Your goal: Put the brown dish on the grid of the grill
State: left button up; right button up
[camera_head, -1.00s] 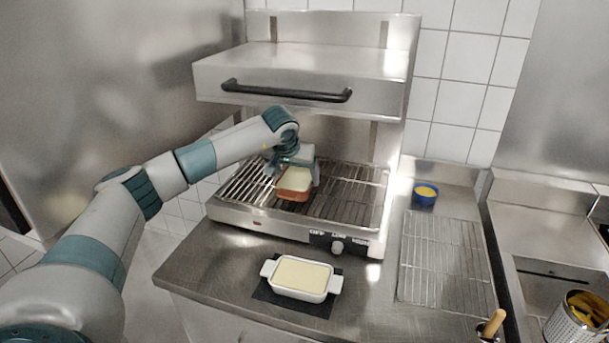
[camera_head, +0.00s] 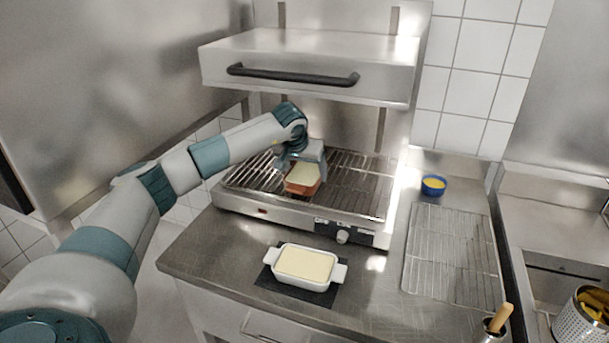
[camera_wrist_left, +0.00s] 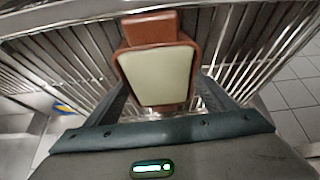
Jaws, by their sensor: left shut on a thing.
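The brown dish (camera_head: 303,187), with a pale filling, is at the grid (camera_head: 350,190) of the grill, left of its middle. It also shows in the left wrist view (camera_wrist_left: 150,32), over the bars. I cannot tell whether its underside touches the bars. My left gripper (camera_head: 305,170) is shut on the dish, with a finger on either side of it; the fingers (camera_wrist_left: 160,100) also show in the left wrist view. My right gripper is not in view.
The grill's raised hood (camera_head: 310,70) with a black handle hangs above. A white dish (camera_head: 305,267) sits on a dark mat in front. A wire rack (camera_head: 450,255) and a blue bowl (camera_head: 433,186) are to the right. The grid's right part is clear.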

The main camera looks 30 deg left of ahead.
pick_arm(q)
jog(key=shift+a, duration=0.1)
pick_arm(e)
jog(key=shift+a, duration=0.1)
pick_arm(q)
jog(key=o, duration=1.2)
jog(key=shift+f, duration=0.1)
jog(key=shift+c, duration=0.2)
jog(key=o, duration=0.4)
jog(key=shift+c, duration=0.2)
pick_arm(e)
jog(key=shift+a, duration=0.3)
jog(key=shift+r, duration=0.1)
pick_arm(q)
jog(key=shift+s+r, duration=0.2)
jog(key=shift+r, duration=0.25)
jog(key=b+v, duration=0.2)
jog(key=v, duration=0.3)
jog(key=shift+s+r, duration=0.15)
jog(key=shift+r, duration=0.1)
jog(key=shift+s+d+r+b, duration=0.2)
jog(key=shift+s+r+b, duration=0.15)
jog(key=shift+r, duration=0.2)
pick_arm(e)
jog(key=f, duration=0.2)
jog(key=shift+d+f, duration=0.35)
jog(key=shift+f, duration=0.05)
